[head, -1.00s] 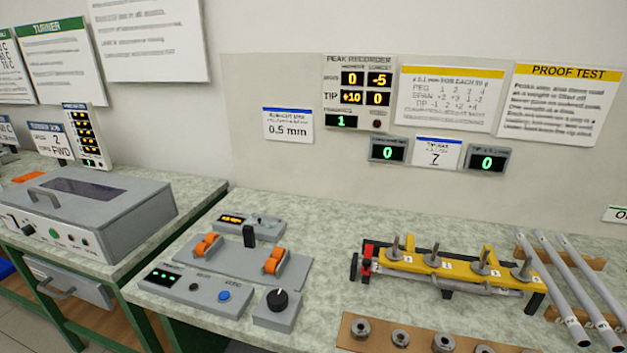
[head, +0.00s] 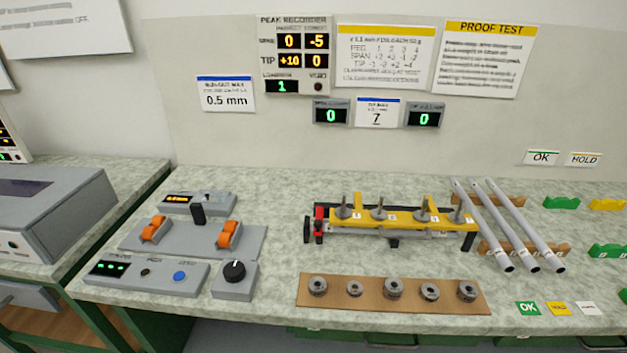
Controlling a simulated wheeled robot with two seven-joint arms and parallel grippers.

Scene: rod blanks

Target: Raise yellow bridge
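The yellow bridge (head: 400,221) is a long yellow bar on the bench, right of centre in the head view. Several upright grey pegs stand along it, with small white labels on its front face. It sits over a grey rod or rail in a black fixture, with a red and black clamp (head: 319,224) at its left end. Whether the bridge touches the rod beneath cannot be told. Neither of my grippers is in the head view.
A brown board (head: 392,293) with several grey weights lies in front of the fixture. Grey rods (head: 512,224) lie on wooden rests to its right. A roller device (head: 191,236) and control box (head: 148,275) stand left. Green and yellow holders (head: 561,203) are far right.

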